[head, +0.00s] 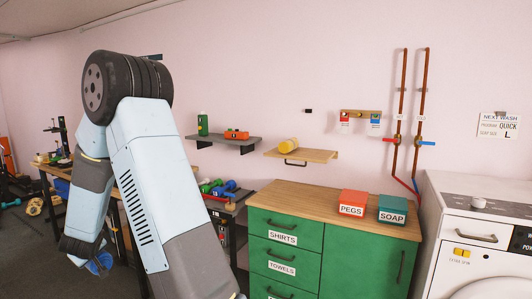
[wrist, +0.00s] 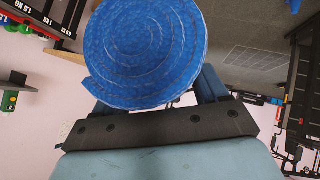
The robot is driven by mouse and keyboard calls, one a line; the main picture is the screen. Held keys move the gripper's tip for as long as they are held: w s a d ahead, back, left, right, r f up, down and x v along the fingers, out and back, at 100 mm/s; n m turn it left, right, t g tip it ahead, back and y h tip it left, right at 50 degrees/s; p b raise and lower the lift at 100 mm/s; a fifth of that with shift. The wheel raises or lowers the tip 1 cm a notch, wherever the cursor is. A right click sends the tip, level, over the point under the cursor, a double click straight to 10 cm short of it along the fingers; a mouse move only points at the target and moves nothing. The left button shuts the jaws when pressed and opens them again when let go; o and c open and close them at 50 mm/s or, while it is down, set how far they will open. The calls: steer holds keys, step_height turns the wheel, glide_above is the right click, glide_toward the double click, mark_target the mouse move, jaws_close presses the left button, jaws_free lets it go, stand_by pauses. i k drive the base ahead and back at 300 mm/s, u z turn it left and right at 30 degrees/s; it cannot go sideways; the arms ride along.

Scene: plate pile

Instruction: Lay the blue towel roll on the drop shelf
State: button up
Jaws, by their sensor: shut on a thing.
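The blue towel roll (wrist: 145,50) fills the upper middle of the wrist view, its spiral end facing the camera. My gripper (head: 98,262) is shut on it; the fingers show on either side of the roll. In the head view a small part of the blue roll (head: 103,264) shows at the lower left, mostly hidden by my gripper. A wooden wall shelf (head: 318,155) with a handle under its front edge carries a yellow roll (head: 289,146) at its left part. The right part of that shelf is bare. My gripper is well to the left of it and lower.
A grey shelf (head: 245,141) with a green bottle (head: 203,124) and an orange item (head: 236,135) hangs left of the wooden shelf. Below stands a green cabinet (head: 350,258) bearing a pegs box (head: 353,202) and a soap box (head: 392,208). A washing machine (head: 480,235) is at right.

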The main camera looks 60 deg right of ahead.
mark_target(310, 154)
steer(key=u, duration=0.15)
steer(key=i, duration=1.2)
steer(key=z, duration=2.5)
